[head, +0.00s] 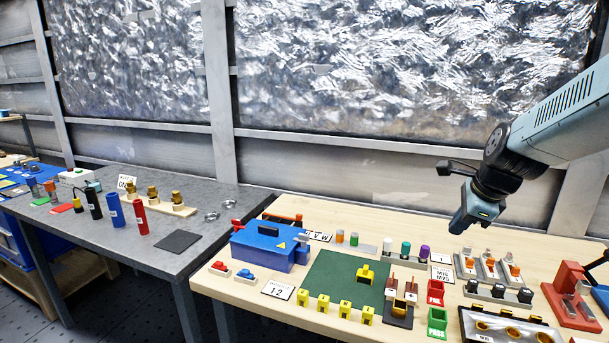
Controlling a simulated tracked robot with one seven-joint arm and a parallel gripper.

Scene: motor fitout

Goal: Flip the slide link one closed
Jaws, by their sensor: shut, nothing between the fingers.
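A grey rack with three upright units carrying orange parts (490,267) stands at the back right of the wooden bench. These look like the slide links, but I cannot read which is number one or tell the position of each link. A small white card (441,258) stands just left of the rack. My gripper (461,226) hangs in the air above and behind the rack, pointing down and left. It is shut and empty, apart from everything on the bench.
A row of black-capped parts (498,292) stands in front of the rack. A red stand (572,292) is at the right. A blue box (268,247), green mat (335,281) and coloured cylinders (405,248) lie left. A grey table (90,250) is further left.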

